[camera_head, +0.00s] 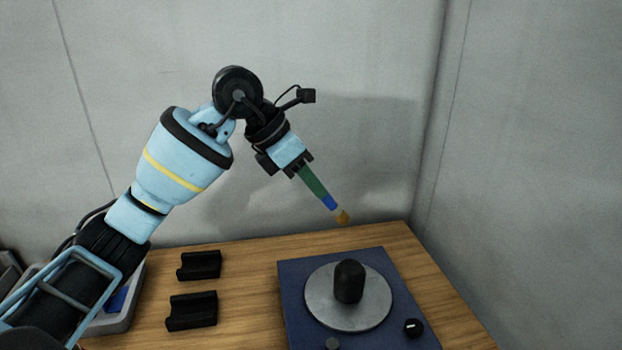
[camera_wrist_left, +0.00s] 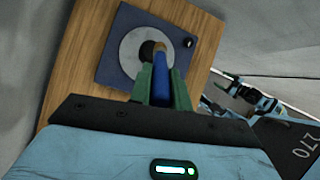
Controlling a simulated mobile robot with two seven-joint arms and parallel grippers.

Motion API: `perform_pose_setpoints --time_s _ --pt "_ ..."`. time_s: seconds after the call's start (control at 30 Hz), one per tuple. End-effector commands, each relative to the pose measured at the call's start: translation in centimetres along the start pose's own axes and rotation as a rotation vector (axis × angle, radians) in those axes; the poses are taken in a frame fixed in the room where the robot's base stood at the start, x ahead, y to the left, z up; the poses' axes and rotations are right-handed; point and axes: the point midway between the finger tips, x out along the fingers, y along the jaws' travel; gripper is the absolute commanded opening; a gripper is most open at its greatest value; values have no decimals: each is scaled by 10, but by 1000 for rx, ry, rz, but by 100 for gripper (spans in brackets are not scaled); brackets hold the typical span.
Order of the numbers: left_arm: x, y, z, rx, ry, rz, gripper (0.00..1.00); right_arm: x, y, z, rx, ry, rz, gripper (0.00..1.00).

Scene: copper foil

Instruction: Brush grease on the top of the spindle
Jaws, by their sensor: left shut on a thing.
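The brush slants down to the right. Its tip is in the air, above and slightly left of the black spindle (camera_head: 349,281) in the head view. The spindle stands upright on a round grey disc (camera_head: 330,312) on a dark blue base (camera_head: 291,290). In the left wrist view the brush (camera_wrist_left: 161,77) partly covers the spindle (camera_wrist_left: 146,50).
The base stands on a wooden table (camera_head: 245,290). Two black holders (camera_head: 199,265) lie left of it. A grey tray (camera_head: 125,318) with something blue in it is at the lower left, partly behind my arm. A black knob (camera_head: 413,327) sits on the base. Grey walls rise behind.

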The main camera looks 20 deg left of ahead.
Motion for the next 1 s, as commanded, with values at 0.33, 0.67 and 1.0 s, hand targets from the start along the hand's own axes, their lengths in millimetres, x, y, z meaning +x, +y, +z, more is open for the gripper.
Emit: perform_pose_setpoints --time_s 0.33,0.67,1.0 --pt "34 5 -22 -5 7 -4 0 2 -5 25 16 -46 -8 78" --pt "40 5 -27 -2 2 2 0 3 -11 32 34 -58 -11 78" --pt "35 7 -31 -11 -1 8 0 4 -10 28 31 -51 -11 78"
